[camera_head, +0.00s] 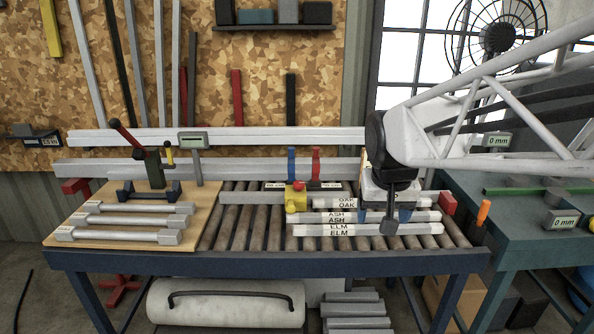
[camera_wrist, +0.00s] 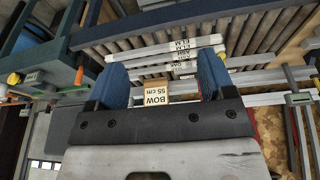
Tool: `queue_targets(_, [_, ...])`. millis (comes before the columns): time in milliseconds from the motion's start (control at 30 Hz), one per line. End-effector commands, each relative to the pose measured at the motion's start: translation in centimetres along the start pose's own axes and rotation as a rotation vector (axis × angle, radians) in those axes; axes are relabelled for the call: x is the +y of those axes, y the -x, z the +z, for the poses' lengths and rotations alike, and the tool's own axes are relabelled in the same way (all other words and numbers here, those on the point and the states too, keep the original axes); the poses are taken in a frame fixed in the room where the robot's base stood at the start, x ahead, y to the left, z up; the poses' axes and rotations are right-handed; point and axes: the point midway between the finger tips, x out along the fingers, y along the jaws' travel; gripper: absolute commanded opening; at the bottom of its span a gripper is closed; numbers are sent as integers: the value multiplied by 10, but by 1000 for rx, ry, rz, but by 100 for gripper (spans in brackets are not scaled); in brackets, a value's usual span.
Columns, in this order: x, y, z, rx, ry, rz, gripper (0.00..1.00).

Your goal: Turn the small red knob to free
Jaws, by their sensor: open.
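I cannot pick out the small red knob for certain. In the head view, a yellow box (camera_head: 296,198) with a small red part on top sits at the left end of the labelled bars, too small to read its setting. A red-handled lever (camera_head: 315,161) and a blue-handled lever (camera_head: 291,162) stand behind it. My gripper (camera_head: 385,214) is over the right part of the bars, well right of the yellow box. In the wrist view, my gripper (camera_wrist: 162,78) has its blue fingers wide apart. A block labelled BOW 55 cm (camera_wrist: 156,94) shows between them, and no grip on it is visible.
White bars (camera_head: 365,230) labelled OAK, ASH and ELM lie on the roller table (camera_head: 222,228). A red block (camera_head: 447,203) is at their right, with an orange handle (camera_head: 483,212) beyond. A wooden board (camera_head: 130,222) with grey bars fills the left side.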

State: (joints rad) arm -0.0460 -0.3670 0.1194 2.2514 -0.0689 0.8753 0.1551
Motion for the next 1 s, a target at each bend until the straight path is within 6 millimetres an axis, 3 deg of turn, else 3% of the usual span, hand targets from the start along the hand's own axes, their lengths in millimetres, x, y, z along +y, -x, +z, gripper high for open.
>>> queue_targets(100, [-8,-6,-34,4,-7,4,76])
queue_targets(567, [-43,-42,-153,31,-38,16,76])
queue_targets(1000, [-85,-98,-259,59,-65,23,76])
